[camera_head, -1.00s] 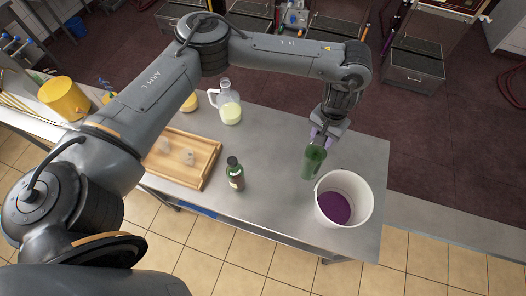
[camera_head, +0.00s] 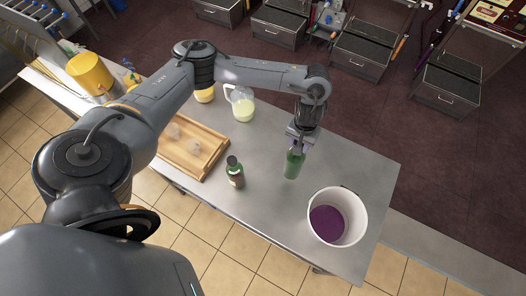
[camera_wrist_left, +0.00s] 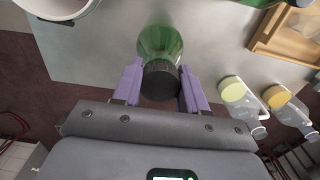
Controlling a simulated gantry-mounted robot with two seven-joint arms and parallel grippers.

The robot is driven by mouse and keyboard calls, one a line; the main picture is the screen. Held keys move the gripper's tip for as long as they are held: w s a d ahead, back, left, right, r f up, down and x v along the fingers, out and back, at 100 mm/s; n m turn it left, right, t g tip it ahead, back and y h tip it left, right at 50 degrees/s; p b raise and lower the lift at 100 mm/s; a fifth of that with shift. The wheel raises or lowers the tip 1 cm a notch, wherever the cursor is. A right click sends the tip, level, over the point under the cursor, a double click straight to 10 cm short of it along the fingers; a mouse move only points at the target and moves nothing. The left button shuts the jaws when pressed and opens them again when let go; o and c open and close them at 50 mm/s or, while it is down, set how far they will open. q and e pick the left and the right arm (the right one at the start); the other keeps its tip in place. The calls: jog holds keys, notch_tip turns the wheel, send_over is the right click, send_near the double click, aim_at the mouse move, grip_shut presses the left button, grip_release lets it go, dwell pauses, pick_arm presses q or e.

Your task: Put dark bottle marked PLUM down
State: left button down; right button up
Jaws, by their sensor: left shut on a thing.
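A green bottle (camera_head: 291,167) with a black cap (camera_wrist_left: 161,80) is held by my left gripper (camera_head: 297,149) near its top. It looks about upright, over or on the steel table left of the white bucket; I cannot tell whether its base touches. In the left wrist view the purple fingers are closed on either side of the bottle (camera_wrist_left: 160,42). No label shows on it. A second dark bottle (camera_head: 236,173) with a black cap and a pale label stands to the left; its lettering is too small to read. My right gripper is not in view.
The white bucket (camera_head: 361,215) holds purple liquid at the table's right end. A wooden tray (camera_head: 217,160) with small clear items lies left, a jug of pale yellow liquid (camera_head: 243,108) behind. The steel table (camera_head: 262,200) is bare between the standing bottle and the bucket.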

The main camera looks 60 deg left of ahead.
pick_arm(q)
jog(key=shift+s+a+f, duration=0.15)
jog(key=shift+s+f, duration=0.4)
jog(key=shift+s, duration=0.1)
jog(key=shift+s+a+f, duration=0.15)
jog(key=shift+a+f, duration=0.05)
jog(key=shift+f, duration=0.05)
jog(key=a+f+b, duration=0.2)
jog(key=a+f, duration=0.8)
jog(key=a, duration=0.1)
jog(key=shift+s+f, duration=0.15)
jog(key=shift+f, duration=0.25)
jog(key=shift+a+f, duration=0.1)
jog(key=c, duration=0.6)
grip_release()
